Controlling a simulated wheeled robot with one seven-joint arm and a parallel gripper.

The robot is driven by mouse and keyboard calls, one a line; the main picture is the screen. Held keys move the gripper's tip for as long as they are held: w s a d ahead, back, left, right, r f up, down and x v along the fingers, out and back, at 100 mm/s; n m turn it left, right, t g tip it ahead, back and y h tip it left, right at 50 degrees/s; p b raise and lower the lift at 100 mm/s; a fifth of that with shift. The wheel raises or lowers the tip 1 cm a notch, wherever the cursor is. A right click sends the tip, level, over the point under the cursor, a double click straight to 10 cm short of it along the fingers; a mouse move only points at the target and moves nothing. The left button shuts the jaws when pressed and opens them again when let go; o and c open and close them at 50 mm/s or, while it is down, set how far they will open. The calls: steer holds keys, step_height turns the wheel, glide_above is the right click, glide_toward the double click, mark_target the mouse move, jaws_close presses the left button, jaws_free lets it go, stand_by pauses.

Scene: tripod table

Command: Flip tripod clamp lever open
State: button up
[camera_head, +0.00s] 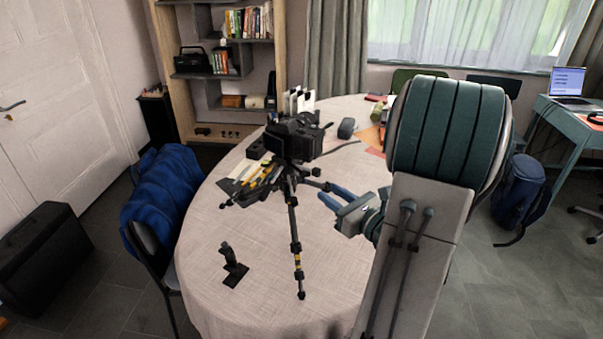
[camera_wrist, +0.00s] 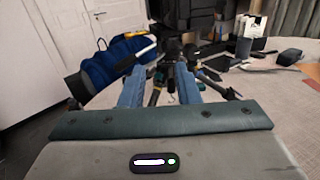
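A black tripod (camera_head: 291,205) stands on the table with its legs spread and a black camera (camera_head: 295,138) on top. One leg reaches toward the front and carries dark clamps and a yellow band. The clamp lever is too small to make out. My gripper (camera_head: 330,197) is just right of the tripod, its blue fingers pointing left toward the legs, apart from the front leg. In the wrist view its two blue fingers (camera_wrist: 159,74) are spread with a gap between them. Dark tripod parts (camera_wrist: 172,52) show between and beyond the fingertips; contact cannot be told.
A small black stand (camera_head: 234,268) is at the front left. Pens and tools (camera_head: 258,177) lie behind the tripod. A chair with a blue jacket (camera_head: 165,195) is at the left edge.

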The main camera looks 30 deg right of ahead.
mark_target(304, 176)
steer(key=p+x, duration=0.1)
steer(key=x, duration=1)
steer(key=shift+w+a+p, duration=0.2)
steer(key=shift+w+p, duration=0.05)
steer(key=shift+p, duration=0.05)
jaws_close()
